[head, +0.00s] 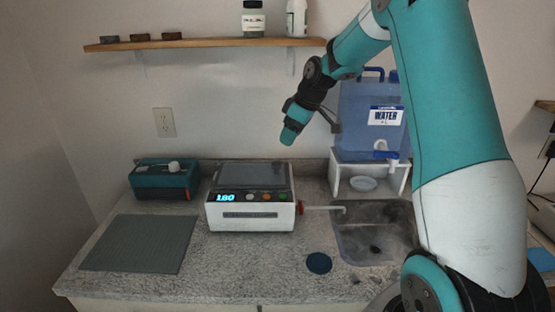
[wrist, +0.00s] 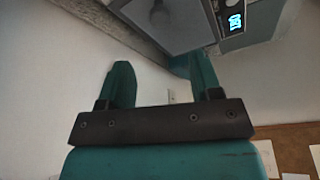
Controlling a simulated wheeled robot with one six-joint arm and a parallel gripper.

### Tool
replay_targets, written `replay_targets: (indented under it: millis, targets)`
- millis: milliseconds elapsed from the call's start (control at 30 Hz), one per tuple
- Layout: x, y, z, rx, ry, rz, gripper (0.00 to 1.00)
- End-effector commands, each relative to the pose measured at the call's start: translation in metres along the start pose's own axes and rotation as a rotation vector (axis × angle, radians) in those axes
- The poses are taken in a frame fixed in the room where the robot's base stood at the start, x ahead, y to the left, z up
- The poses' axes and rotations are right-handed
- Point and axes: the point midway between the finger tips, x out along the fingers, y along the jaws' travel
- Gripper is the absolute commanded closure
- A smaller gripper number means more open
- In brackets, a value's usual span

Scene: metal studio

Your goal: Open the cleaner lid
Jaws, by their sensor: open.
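The cleaner (head: 250,212) is a white box with a lit blue display and several buttons on its front. It stands on the speckled counter, left of the sink. Its dark grey lid (head: 252,177) lies over the top and looks shut. My gripper (head: 291,134) is above and behind the lid's right side, clear of it, fingers pointing down. In the wrist view the cleaner's display side (wrist: 235,20) and lid (wrist: 182,22) show at the top. There my gripper (wrist: 162,78) has its two teal fingers apart, with nothing between them.
A teal device (head: 165,180) and a grey mat (head: 140,243) are at left. A tap with a red fitting reaches from the cleaner's right to the sink (head: 375,236). A blue water tank (head: 365,115) stands behind it. A wooden shelf (head: 205,43) hangs above.

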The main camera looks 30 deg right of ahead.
Motion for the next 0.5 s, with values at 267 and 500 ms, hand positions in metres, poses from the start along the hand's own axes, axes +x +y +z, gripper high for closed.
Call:
replay_targets:
  millis: [267, 500]
  targets:
    - [0.062, -0.001, -0.001, 0.0, -0.002, -0.004, 0.41]
    - [0.097, 0.0, -0.001, 0.001, -0.001, 0.0, 0.41]
